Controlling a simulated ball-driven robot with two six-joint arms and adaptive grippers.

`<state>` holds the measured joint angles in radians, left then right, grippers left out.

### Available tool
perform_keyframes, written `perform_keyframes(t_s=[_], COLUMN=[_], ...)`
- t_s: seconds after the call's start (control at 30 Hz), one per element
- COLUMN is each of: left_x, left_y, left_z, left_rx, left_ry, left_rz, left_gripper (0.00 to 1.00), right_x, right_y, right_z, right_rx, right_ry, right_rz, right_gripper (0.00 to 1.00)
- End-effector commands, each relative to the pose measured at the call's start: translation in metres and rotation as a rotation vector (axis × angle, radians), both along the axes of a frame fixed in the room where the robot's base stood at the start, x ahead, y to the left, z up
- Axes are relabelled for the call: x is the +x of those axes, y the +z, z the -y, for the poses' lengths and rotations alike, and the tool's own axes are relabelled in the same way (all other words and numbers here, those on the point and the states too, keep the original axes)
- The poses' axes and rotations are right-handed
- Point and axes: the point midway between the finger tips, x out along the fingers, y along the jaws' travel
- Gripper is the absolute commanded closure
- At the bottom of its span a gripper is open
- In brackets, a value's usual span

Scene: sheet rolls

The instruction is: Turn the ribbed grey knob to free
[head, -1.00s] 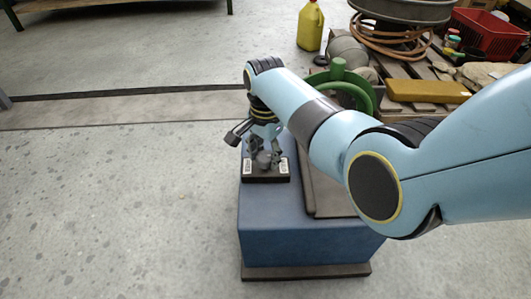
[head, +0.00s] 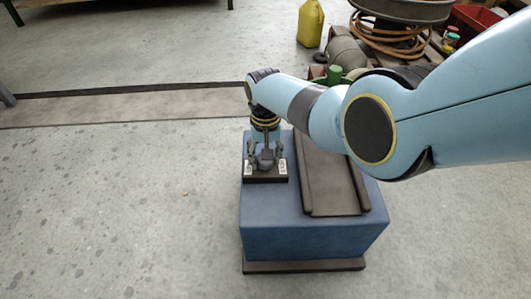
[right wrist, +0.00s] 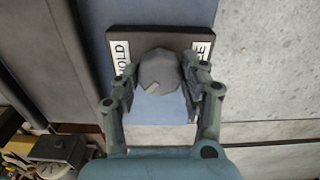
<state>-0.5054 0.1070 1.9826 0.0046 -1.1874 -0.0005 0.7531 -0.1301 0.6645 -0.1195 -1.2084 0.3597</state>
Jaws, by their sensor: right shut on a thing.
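The grey knob (right wrist: 158,70) sits on a dark plate (right wrist: 185,38) on top of a blue box (head: 300,240). The plate bears a white label reading HOLD (right wrist: 121,57) on the left and another, partly covered, ending in E on the right (right wrist: 203,50) in the right wrist view. My right gripper (head: 266,157) points down at the plate and is shut on the knob, one finger on each side. A small light mark shows low on the knob's left. The knob is mostly hidden by the fingers in the head view. My left gripper is not in view.
A dark tray-like panel (head: 328,178) lies on the box to the right of the plate. Behind stand a yellow jug (head: 310,24), coiled copper hose (head: 388,40) and a red crate (head: 475,20). The floor left of the box is clear.

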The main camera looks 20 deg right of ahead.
Motion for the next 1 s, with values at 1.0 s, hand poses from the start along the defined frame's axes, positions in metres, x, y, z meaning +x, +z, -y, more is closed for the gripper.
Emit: perform_keyframes(t_s=[1.0], left_x=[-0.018], left_y=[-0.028], left_z=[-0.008], left_rx=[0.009], left_ry=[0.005], left_rz=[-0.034], left_gripper=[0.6], right_x=[0.0], right_y=[0.0], right_z=[0.0], right_rx=[0.0], right_ry=[0.963], right_rz=[0.001], right_gripper=[0.88])
